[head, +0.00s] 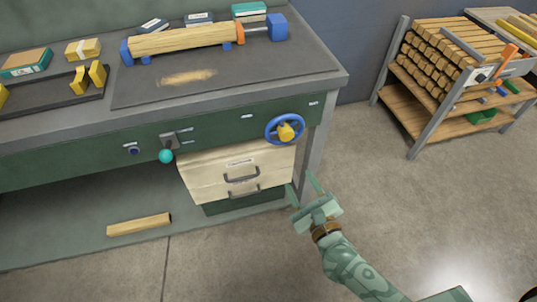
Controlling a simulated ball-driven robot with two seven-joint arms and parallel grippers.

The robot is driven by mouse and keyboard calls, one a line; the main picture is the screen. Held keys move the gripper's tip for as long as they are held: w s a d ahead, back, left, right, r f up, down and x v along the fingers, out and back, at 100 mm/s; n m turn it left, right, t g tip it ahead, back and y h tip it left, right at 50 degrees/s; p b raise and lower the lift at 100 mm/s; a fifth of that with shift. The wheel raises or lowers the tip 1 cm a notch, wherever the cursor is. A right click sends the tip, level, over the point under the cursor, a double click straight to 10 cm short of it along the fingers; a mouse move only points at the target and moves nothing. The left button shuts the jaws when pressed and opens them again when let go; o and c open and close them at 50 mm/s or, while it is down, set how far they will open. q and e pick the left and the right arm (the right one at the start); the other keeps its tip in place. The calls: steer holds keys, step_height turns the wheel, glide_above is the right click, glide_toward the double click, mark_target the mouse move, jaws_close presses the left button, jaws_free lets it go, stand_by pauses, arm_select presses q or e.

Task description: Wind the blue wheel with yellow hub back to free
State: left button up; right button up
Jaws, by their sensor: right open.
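The blue wheel with yellow hub (271,131) is on the green front panel of the workbench, near its right end. A short white mark (313,103) is on the panel to the upper right of the wheel. My right gripper (302,189) is open and empty, below and a little right of the wheel, apart from it. My left gripper is not in view.
On the bench (342,78), a wooden cylinder (182,39) lies between blue and orange holders. A teal-knobbed lever (167,156) sticks out left of the wheel. Cream drawers (215,172) are below. A rack of wood pieces (413,140) stands right; open floor lies between.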

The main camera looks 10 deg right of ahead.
mark_target(288, 138)
steer(key=w+m, duration=0.2)
steer(key=w, duration=0.3)
steer(key=w+r+m+h+b, duration=0.1)
steer(key=w+m, duration=0.2)
steer(key=w, duration=0.2)
steer(key=w+m+b, duration=0.1)
steer(key=w+m, duration=0.1)
steer(key=w, duration=0.4)
steer(key=shift+w+d+r+t+h, duration=0.1)
steer(key=shift+r+t+h, duration=0.2)
steer(key=shift+r+h, duration=0.1)
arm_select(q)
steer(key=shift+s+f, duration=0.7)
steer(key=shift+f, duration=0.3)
arm_select(e)
steer(key=c, duration=0.7)
